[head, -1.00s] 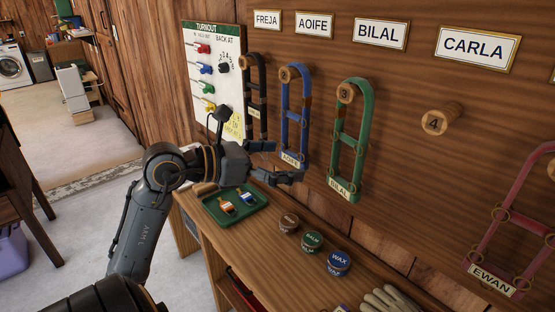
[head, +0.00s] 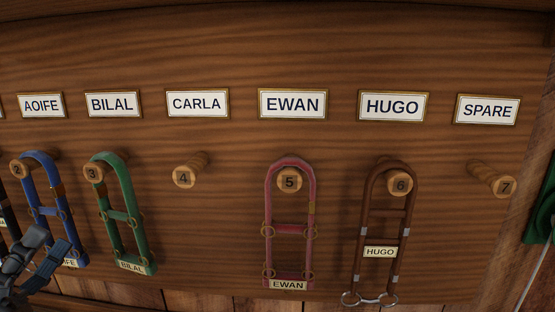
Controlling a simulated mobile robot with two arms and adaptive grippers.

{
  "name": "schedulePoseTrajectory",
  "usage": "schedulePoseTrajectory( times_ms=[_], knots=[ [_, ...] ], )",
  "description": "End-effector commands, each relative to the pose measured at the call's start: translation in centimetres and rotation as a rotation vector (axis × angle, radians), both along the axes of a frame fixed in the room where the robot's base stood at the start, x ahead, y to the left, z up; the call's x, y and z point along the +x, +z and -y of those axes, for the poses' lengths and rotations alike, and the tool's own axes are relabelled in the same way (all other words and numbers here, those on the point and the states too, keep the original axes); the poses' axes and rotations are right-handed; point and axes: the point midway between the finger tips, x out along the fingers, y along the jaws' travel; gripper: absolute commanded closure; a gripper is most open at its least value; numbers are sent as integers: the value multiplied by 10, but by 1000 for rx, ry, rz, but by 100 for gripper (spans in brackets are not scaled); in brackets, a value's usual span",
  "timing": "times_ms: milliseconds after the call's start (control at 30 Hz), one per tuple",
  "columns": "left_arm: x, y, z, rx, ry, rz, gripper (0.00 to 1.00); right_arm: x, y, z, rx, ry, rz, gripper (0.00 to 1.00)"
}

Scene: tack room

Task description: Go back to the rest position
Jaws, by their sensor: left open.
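My left gripper (head: 45,262) is at the lower left edge of the head view, open, in front of the lower part of the blue halter (head: 55,202) tagged AOIFE. I cannot tell whether it touches the halter, and nothing shows between its fingers. The blue halter hangs on peg 2. A green halter (head: 135,215) tagged BILAL hangs on peg 3, to the right of the gripper. My right gripper is not in view.
Peg 4 (head: 184,177) under the CARLA plate and peg 7 (head: 503,186) under the SPARE plate are bare. A red halter (head: 269,215) hangs on peg 5 and a brown bridle (head: 363,215) with a metal bit on peg 6. Green cloth (head: 542,215) hangs at the right edge.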

Motion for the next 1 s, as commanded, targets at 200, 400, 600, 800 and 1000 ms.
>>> schedulePoseTrajectory(
  times_ms=[200,400,600,800,1000],
  knots=[
    [13,-49,-51,-678,65,-116,0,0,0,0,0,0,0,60],
    [17,-171,-72,-1257,241,-387,0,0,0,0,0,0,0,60],
    [-20,-310,-29,-1686,492,-776,0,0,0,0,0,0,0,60],
    [-79,-391,38,-1889,712,-1137,0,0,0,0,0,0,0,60],
    [-139,-429,97,-1957,889,-1446,0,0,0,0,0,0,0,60]
  ],
)
